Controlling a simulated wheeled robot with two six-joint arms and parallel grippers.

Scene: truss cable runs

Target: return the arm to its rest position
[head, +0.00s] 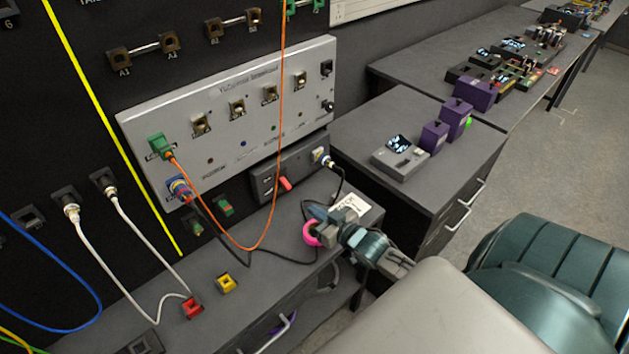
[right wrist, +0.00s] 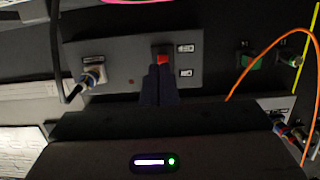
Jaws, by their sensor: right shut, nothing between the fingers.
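My right arm comes in from the lower right of the head view, and its gripper (head: 309,208) is over the grey bench, in front of a small dark panel box (head: 262,187). In the right wrist view the two dark fingers (right wrist: 160,84) are shut together and hold nothing. Their tips overlap the lower edge of a red rocker switch (right wrist: 163,59) in that picture; I cannot tell whether they touch it. The same red switch shows in the head view (head: 285,184), apart from the gripper. My left gripper is not in view.
A silver panel (head: 235,140) carries plugs and an orange cable (head: 279,120). A black cable (head: 340,182) runs from the box's connector (head: 321,156). A pink ring (head: 311,236) is beside my gripper. Red (head: 192,307) and yellow (head: 227,283) blocks sit on the bench. Open floor lies right.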

